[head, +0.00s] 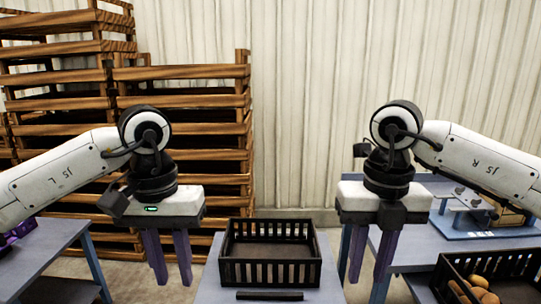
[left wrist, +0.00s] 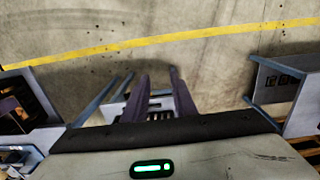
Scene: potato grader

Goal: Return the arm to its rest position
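My left arm comes in from the left in the head view. Its gripper (head: 172,282) points down with its two purple fingers apart and nothing between them. The left wrist view also shows these fingers (left wrist: 158,82) spread and empty. My right gripper (head: 367,284) hangs down on the right side of the head view, its purple fingers apart and empty. The two arms look roughly mirrored. Both grippers are in the air, on either side of an empty black crate (head: 270,273).
The crate stands on a middle table (head: 212,288) with a dark bar (head: 270,296) before it. At right, another black crate (head: 452,276) holds several potatoes (head: 479,281) on a blue-grey table. A left table (head: 45,250) and stacked wooden crates (head: 180,72) stand at left.

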